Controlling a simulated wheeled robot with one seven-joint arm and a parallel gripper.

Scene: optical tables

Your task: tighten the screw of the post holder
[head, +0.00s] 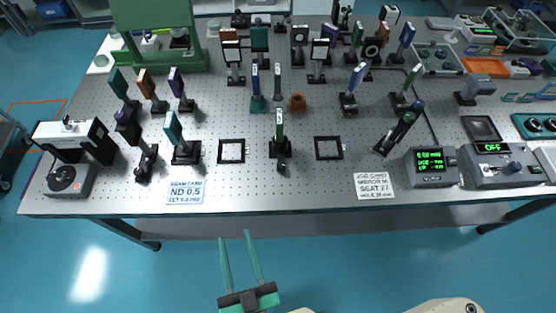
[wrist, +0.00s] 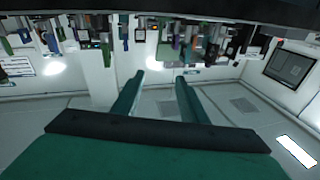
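My gripper (head: 236,234) is open and empty, in front of the optical table's front edge and over the blue floor. Its two teal fingers are apart in the wrist view (wrist: 160,78), with nothing between them. Several post-mounted optics stand on the table. One with a green plate (head: 280,126) stands at the front middle on a black base (head: 277,149), a small dark knob-like part at its front. A teal-plated one (head: 174,130) stands to its left. I cannot tell which post holder is meant, and its screw is too small to make out.
The perforated table (head: 320,195) has two black square frames (head: 231,151) (head: 328,148) near the front. A job card (head: 374,186) and a beam card (head: 186,192) lie at the edge. A tilted dark mount (head: 395,133) and a green-display meter (head: 431,167) stand at right.

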